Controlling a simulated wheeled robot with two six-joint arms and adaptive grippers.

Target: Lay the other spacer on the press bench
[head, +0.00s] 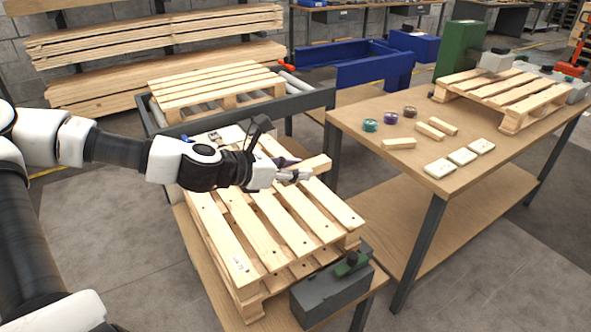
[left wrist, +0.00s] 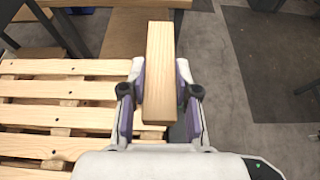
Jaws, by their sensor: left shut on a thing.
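My left gripper (head: 296,174) is shut on a pale wooden spacer (head: 319,162). It holds the spacer above the far right part of the slatted pallet (head: 240,265) on the near bench. In the left wrist view the spacer (left wrist: 160,62) lies lengthwise between the purple-padded fingers (left wrist: 160,105), its far end sticking out past the tips. Several similar wooden blocks, one of them a block (head: 398,143) near the left edge, lie on the right bench (head: 400,165). I cannot tell which bench is the press bench. My right gripper is not in view.
A grey block with a green clamp (head: 332,288) stands at the near pallet's front corner. A gap separates the benches.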

